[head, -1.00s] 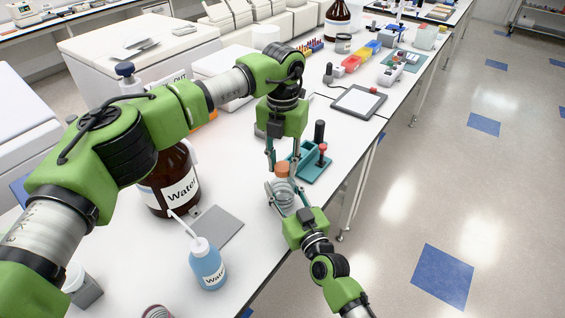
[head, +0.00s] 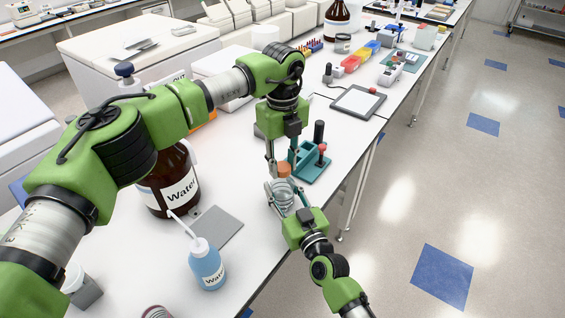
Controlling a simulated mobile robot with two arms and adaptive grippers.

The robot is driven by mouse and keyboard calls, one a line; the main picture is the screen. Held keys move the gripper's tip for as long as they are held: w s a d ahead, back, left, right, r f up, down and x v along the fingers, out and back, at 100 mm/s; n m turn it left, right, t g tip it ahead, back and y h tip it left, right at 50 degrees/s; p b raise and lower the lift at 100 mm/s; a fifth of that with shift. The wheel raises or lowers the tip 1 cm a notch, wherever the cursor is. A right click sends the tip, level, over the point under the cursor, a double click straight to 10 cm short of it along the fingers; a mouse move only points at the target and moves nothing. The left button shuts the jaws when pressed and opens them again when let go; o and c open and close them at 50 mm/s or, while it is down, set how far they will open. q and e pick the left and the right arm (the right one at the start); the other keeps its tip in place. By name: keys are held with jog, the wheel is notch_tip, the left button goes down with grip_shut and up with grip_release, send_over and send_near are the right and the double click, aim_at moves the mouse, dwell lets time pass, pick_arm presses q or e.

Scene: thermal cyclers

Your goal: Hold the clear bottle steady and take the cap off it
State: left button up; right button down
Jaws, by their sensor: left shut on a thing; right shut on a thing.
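The clear bottle (head: 283,192) stands near the right edge of the white bench. My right gripper (head: 281,195) comes in from below right and is shut around its body. My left gripper (head: 283,171) points down from above and is shut on the cap, one finger on each side.
A teal rack (head: 309,163) with a black and a red-topped item stands just behind the bottle. A blue wash bottle (head: 207,268), a brown Water bottle (head: 172,185) and a grey pad (head: 217,228) are to the left. The bench edge (head: 335,205) is close on the right.

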aim_at(282, 166)
pick_arm(q)
jog(key=shift+r, duration=0.15)
jog(key=shift+r, duration=1)
jog(key=shift+r, duration=2)
pick_arm(e)
jog(key=c, duration=1.2)
grip_release()
jog(key=v, duration=1.1)
jog(key=shift+s+d, duration=0.15)
jog(key=shift+s, duration=0.25)
pick_arm(q)
jog(key=shift+f, duration=0.1)
pick_arm(e)
jog(key=shift+s+f, duration=0.1)
